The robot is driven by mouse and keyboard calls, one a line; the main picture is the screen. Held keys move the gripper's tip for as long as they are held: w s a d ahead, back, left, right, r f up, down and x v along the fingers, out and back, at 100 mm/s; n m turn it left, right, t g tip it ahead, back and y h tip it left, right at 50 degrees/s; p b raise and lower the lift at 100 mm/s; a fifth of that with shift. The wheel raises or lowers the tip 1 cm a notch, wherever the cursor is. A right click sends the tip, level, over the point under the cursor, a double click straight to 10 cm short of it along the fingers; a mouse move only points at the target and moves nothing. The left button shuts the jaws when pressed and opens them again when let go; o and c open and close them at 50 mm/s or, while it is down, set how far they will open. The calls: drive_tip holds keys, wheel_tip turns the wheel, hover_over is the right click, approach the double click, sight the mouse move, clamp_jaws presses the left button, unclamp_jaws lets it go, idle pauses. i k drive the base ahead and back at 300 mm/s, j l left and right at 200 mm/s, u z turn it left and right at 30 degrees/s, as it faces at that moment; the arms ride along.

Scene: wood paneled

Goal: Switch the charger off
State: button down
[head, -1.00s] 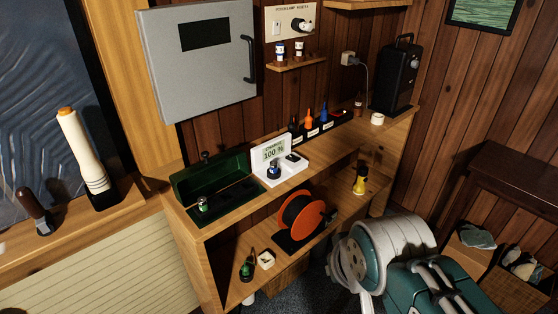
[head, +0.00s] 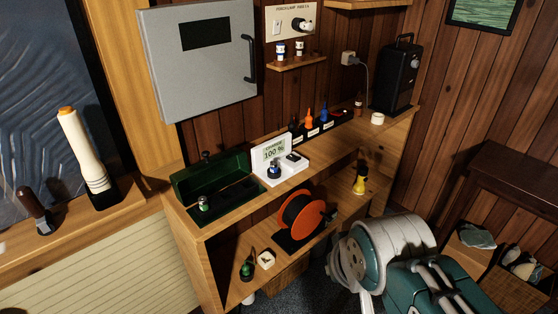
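The white charger (head: 283,173) stands on the upper wooden shelf, right of the green box. Its upright display (head: 274,150) reads 100 %. A small blue-and-white cylinder with a dark top (head: 274,170) stands on the charger's base. A small black part (head: 293,157), perhaps a switch, sits on the base to the right; its position is too small to tell. My white and teal arm shows at the lower right, well apart from the charger. My gripper is not visible in the head view.
An open green box (head: 213,186) stands left of the charger. A rack of small bottles (head: 312,132) stands behind it to the right. An orange reel (head: 306,215) is on the lower shelf. A grey cabinet (head: 198,75) hangs above. The upper shelf's front strip is fairly clear.

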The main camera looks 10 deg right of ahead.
sight(291, 157)
drive_tip(key=i+l, duration=0.25)
drive_tip(key=i, duration=0.2)
drive_tip(key=i+l+z, duration=0.1)
drive_tip(key=i+l, duration=0.15)
drive_tip(key=i, duration=0.15)
drive_tip(key=i+l, duration=0.2)
drive_tip(key=i, duration=0.25)
